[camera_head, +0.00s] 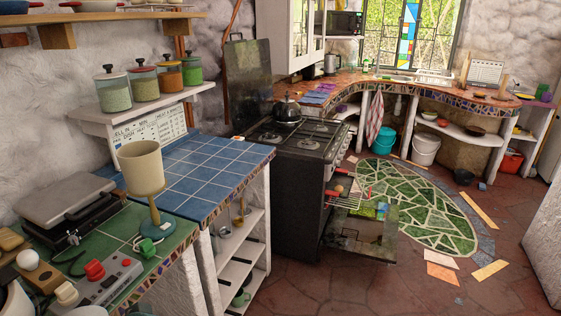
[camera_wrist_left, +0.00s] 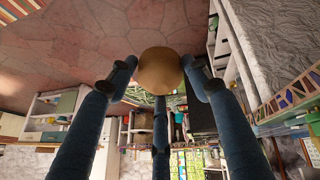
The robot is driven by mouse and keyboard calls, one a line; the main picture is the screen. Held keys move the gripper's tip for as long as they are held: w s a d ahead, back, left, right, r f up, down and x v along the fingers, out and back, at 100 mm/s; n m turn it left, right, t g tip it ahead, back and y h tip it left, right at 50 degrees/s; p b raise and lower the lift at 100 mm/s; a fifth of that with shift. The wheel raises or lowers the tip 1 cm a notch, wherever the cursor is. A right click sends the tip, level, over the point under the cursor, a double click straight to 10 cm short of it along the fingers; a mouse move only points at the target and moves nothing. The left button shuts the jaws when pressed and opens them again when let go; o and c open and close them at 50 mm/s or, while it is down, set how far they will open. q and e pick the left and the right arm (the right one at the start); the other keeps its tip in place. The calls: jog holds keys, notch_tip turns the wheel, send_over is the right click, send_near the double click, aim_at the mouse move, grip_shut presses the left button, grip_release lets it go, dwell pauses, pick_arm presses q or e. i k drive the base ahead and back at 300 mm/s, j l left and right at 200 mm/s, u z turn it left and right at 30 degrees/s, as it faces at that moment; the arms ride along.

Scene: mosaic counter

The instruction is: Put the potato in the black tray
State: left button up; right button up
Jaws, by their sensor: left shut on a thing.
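In the left wrist view a round golden-brown potato (camera_wrist_left: 160,66) sits between the dark blue fingers of my left gripper (camera_wrist_left: 160,80). The fingers are closed around its sides, and it is held up clear of the floor, which shows behind it. Neither my left gripper nor my right gripper can be made out in the head view. I cannot clearly identify the black tray in either view.
Red floor (camera_head: 380,290) is clear in front.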

aim_at(338, 181)
jog(key=i+l+z, duration=0.65)
jog(key=i+z, duration=0.15)
jog(key=i+l+z, duration=0.1)
jog(key=i+z, duration=0.65)
jog(key=i, duration=0.2)
jog(key=i+l, duration=0.1)
jog(key=i, duration=0.5)
jog(key=i+l, duration=0.15)
jog(key=i, duration=0.5)
jog(key=i+l, duration=0.1)
jog(key=i, duration=0.5)
jog(key=i+l+u, duration=0.1)
jog(key=i, duration=0.55)
jog(key=i+j+u, duration=0.15)
jog(key=i+u, duration=0.25)
jog(key=i, duration=0.2)
jog(key=i+u, duration=0.4)
jog(key=i, duration=0.15)
jog(key=i+l+u, duration=0.3)
jog(key=i+u, duration=0.4)
jog(key=u, duration=0.15)
jog(key=i+u, duration=0.25)
jog(key=u, duration=0.15)
jog(key=i+u, duration=0.2)
jog(key=u, duration=0.25)
jog(key=i+l+u, duration=0.2)
jog(key=u, duration=0.2)
jog(key=i+l+u, duration=0.2)
jog(key=u, duration=0.2)
jog(key=l, duration=0.1)
